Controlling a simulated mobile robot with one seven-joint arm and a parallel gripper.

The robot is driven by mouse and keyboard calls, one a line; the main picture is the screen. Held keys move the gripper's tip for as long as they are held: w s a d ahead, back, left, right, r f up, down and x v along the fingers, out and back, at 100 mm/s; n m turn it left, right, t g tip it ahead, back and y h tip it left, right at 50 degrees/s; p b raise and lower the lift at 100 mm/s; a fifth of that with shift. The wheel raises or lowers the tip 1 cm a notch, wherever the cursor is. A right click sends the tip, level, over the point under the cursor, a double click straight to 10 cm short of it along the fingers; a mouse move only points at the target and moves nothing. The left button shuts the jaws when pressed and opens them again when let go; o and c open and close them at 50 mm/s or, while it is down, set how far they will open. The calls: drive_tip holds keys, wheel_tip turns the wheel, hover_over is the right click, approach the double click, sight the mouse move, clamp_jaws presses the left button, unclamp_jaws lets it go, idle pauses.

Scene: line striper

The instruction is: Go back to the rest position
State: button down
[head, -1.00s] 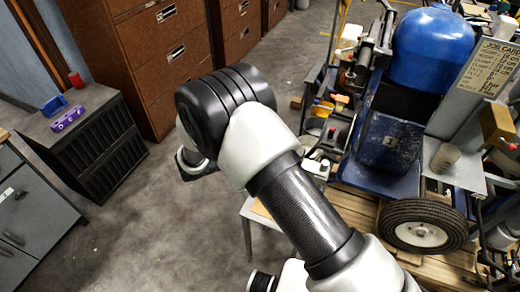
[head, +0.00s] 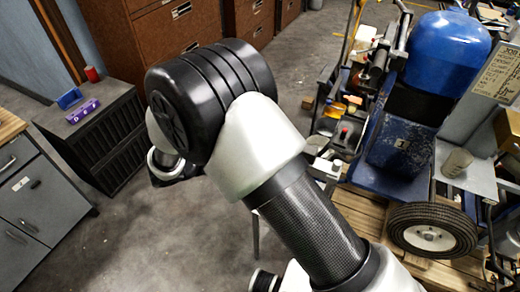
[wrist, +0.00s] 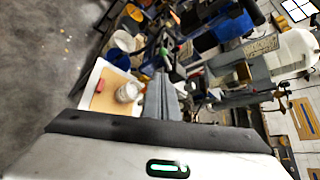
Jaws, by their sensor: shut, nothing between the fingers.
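My gripper (wrist: 161,90) shows in the wrist view as two grey fingers pressed together, with nothing between them. It points over a light table with a brown board (wrist: 103,95) and a white cup (wrist: 128,93) on it. In the head view my raised arm fills the middle and the fingers are hidden behind it. The line striper (head: 400,148), with its blue tank (head: 447,52) and black wheel (head: 432,231), stands to the right of my arm.
Brown filing cabinets (head: 165,28) stand at the back. A grey cabinet (head: 35,195) is at left. The concrete floor (head: 150,240) between them is clear.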

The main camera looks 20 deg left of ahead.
drive_tip(key=shift+v, duration=0.8)
drive_tip(key=shift+d+r, duration=0.1)
drive_tip(key=w+d+r+m+g, duration=0.1)
drive_tip(key=d+r+m+g, duration=0.3)
drive_tip(key=d+r+m, duration=0.6)
drive_tip(key=w+d+r+m+g, duration=0.1)
drive_tip(key=d+r+m+g, duration=0.35)
drive_tip(key=d, duration=0.85)
drive_tip(key=s+d+r+m+t+y, duration=0.1)
drive_tip(key=s+d+r+m+y, duration=0.2)
drive_tip(key=s+d+m, duration=0.4)
drive_tip(key=s+d+r+m+t+y, duration=0.2)
drive_tip(key=s+d+r+m, duration=0.4)
drive_tip(key=m, duration=1.1)
drive_tip(key=shift+s+d+r+m+y, duration=0.35)
drive_tip(key=shift+s+d+y, duration=0.2)
drive_tip(key=shift+d, duration=0.2)
